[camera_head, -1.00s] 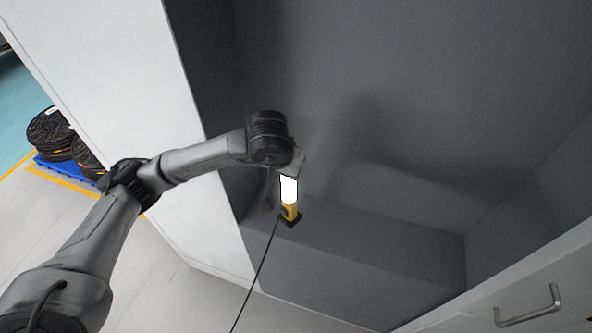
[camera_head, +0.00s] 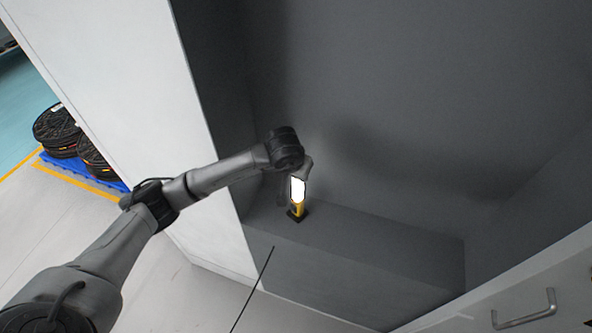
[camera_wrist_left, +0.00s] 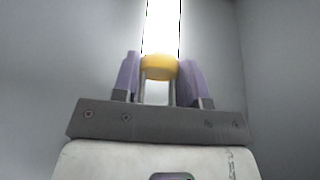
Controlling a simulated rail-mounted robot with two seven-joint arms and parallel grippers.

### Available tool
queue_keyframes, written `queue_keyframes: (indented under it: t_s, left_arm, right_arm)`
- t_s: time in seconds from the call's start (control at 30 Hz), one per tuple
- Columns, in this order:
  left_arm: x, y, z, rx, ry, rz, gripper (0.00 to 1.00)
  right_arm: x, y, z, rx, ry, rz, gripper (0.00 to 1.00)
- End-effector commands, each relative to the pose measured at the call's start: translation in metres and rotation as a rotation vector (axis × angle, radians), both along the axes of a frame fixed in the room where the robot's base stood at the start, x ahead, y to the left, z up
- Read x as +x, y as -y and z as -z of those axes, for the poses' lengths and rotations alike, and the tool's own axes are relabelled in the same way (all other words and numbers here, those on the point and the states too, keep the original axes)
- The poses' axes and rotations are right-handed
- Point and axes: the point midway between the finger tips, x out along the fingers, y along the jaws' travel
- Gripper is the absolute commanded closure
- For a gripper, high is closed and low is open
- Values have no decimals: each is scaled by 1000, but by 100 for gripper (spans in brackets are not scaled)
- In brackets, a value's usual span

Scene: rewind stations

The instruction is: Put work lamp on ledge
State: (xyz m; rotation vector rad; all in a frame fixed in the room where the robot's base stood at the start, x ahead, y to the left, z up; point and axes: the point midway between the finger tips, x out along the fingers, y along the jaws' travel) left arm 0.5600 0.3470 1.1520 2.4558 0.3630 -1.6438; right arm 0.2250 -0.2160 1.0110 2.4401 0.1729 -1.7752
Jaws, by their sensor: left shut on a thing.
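The work lamp (camera_head: 298,189) has a glowing white tube, a yellow lower body and a dark foot. It stands about upright at the left end of the grey ledge (camera_head: 370,262). Its foot appears at the ledge's top surface; I cannot tell whether it rests there or hovers slightly. My left gripper (camera_head: 306,166) is at the lamp's upper end, mostly hidden by the wrist. In the left wrist view its two fingers (camera_wrist_left: 160,78) are closed on either side of a yellow part of the lamp (camera_wrist_left: 159,66), with the bright tube beyond. My right gripper is not in view.
A thin black cable (camera_head: 252,290) hangs in front of the ledge's left end. A white side panel (camera_head: 140,100) stands left of the recess. A drawer front with a metal handle (camera_head: 524,311) is at lower right. The ledge's right part is clear.

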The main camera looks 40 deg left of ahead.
Motion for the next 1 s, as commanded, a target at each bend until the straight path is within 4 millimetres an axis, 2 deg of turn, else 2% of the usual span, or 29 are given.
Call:
queue_keyframes:
  t_s: [0.37,0.4,0.67,1.0]
  left_arm:
    - [0,0,3,1,3,0,100]
    - [0,0,4,2,1,1,59]
    - [0,0,3,0,0,0,35]
    - [0,0,-3,-1,1,0,35]
  right_arm:
    - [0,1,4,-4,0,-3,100]
    - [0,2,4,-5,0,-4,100]
    - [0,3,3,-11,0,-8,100]
    - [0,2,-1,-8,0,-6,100]
